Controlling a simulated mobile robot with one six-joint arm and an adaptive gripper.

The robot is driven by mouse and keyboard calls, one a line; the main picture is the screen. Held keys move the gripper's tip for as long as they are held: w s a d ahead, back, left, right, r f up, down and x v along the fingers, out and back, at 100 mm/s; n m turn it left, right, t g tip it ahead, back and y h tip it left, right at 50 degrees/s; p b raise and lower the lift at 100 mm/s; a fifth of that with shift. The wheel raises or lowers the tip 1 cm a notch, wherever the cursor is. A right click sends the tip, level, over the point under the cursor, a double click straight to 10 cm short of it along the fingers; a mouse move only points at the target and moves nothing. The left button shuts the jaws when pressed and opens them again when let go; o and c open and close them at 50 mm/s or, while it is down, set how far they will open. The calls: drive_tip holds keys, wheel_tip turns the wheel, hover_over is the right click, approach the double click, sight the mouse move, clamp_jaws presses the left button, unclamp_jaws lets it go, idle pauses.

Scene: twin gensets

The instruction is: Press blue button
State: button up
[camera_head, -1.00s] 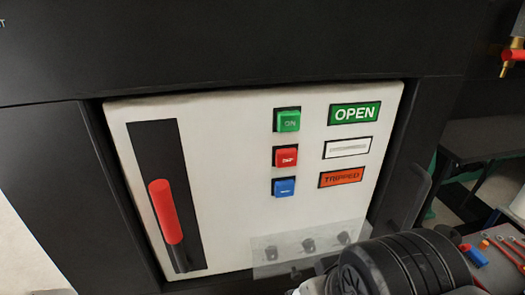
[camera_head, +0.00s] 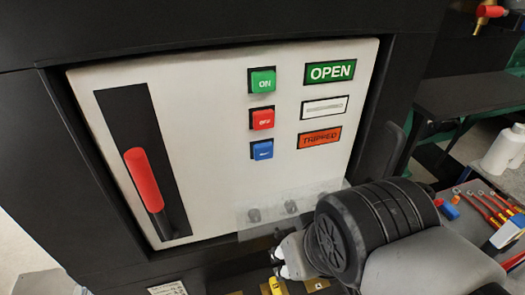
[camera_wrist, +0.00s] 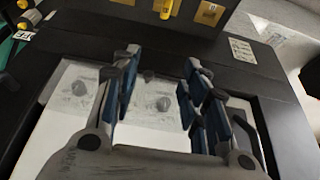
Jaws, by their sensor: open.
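The blue button (camera_head: 262,150) is the lowest of three square buttons on the white panel (camera_head: 210,170) in the head view. The green ON button (camera_head: 262,81) and the red OFF button (camera_head: 262,119) sit above it. My gripper (camera_wrist: 158,85) is open in the wrist view, its blue-padded fingers apart with nothing between them. It is in front of the panel's clear cover (camera_wrist: 153,108), which has dark knobs behind it. In the head view my arm hides most of the gripper, below and right of the blue button. The blue button is not visible in the wrist view.
A red lever handle (camera_head: 143,180) is at the panel's left. OPEN (camera_head: 330,72) and TRIPPED (camera_head: 320,138) labels are right of the buttons. The clear cover (camera_head: 285,208) is low on the panel. A tool-covered surface (camera_head: 480,200) lies at right.

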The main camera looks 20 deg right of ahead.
clamp_jaws()
idle(1.5)
